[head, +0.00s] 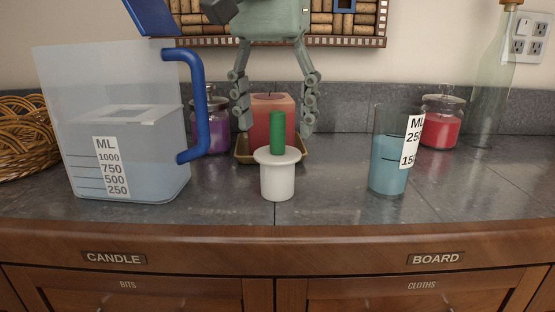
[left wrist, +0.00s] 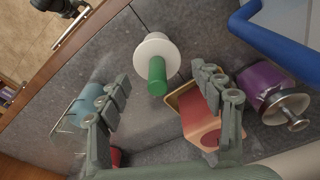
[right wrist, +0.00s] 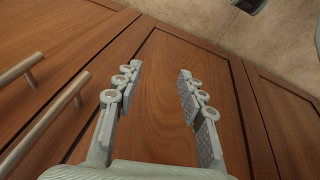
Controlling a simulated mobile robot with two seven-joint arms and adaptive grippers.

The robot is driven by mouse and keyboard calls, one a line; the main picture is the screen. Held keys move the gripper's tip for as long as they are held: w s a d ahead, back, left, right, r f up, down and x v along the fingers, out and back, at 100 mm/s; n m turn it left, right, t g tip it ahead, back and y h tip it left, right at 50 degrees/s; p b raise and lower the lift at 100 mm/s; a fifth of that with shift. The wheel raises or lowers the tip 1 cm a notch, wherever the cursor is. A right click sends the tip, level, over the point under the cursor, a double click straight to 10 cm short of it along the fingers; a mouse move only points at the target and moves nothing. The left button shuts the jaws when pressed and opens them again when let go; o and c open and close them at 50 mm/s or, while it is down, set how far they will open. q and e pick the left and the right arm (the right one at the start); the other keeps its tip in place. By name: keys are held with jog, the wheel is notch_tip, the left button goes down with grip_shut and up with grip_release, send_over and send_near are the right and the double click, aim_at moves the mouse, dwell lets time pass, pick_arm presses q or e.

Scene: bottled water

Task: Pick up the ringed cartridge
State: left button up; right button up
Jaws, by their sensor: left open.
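The ringed cartridge, a white cylinder with a wide flange (head: 277,178) and a green rod (head: 277,133) standing up from it, is upright on the grey counter. In the left wrist view its white flange (left wrist: 153,50) and green rod (left wrist: 157,78) show between and slightly beyond my fingers. My left gripper (head: 275,127) points down over the counter, open and empty, with one finger on each side of the green rod in the head view; I cannot tell its exact depth. My right gripper (right wrist: 160,69) is open and empty in front of wooden cabinet doors.
A red candle (head: 258,110) on a tan tray (head: 243,154) is just behind the cartridge. A blue-handled jug (head: 70,120) and purple jar (head: 212,130) stand left. A blue-filled beaker (head: 387,165), red jar (head: 440,130) and bottle (head: 492,90) stand right. The counter front is clear.

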aim_at(278, 157)
pick_arm(q)
jog(key=shift+s+f, duration=0.25)
jog(key=shift+f, duration=0.6)
jog(key=f, duration=0.3)
jog(key=w+f, duration=0.1)
jog(key=shift+d+f, duration=0.25)
jog(key=shift+f, duration=0.2)
jog(key=c, duration=1)
pick_arm(e)
jog(key=shift+s+d+r, duration=0.15)
jog(key=shift+s+r, duration=0.05)
jog(key=shift+r, duration=0.15)
pick_arm(q)
jog(key=shift+o, duration=0.2)
